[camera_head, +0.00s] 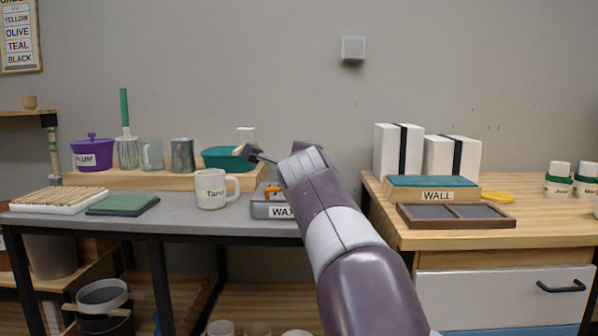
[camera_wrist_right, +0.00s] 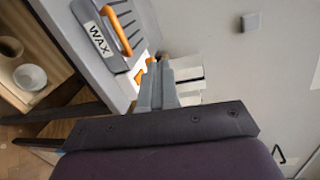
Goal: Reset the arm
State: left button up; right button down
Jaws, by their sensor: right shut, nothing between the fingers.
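My right arm reaches up from the bottom of the head view, and its gripper (camera_head: 243,151) is raised in front of the teal bowl (camera_head: 222,159) on the back shelf. In the right wrist view the two grey fingers of this gripper (camera_wrist_right: 157,66) lie together, shut and empty. The grey WAX box (camera_head: 262,207) sits on the grey table, partly hidden by my forearm. Its orange handle shows in the right wrist view, where the WAX box (camera_wrist_right: 82,14) lies beyond the fingers. My left gripper is not in view.
A Tano mug (camera_head: 211,190) stands left of the WAX box. A purple PLUM pot (camera_head: 92,153) and a whisk (camera_head: 127,150) are further left. The WALL block (camera_head: 436,195) and a divided tray (camera_head: 455,216) lie on the right counter. The space above both tables is mostly free.

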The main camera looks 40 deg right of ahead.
jog(key=v, duration=0.4)
jog(key=shift+s+a+r, duration=0.1)
jog(key=shift+a, duration=0.05)
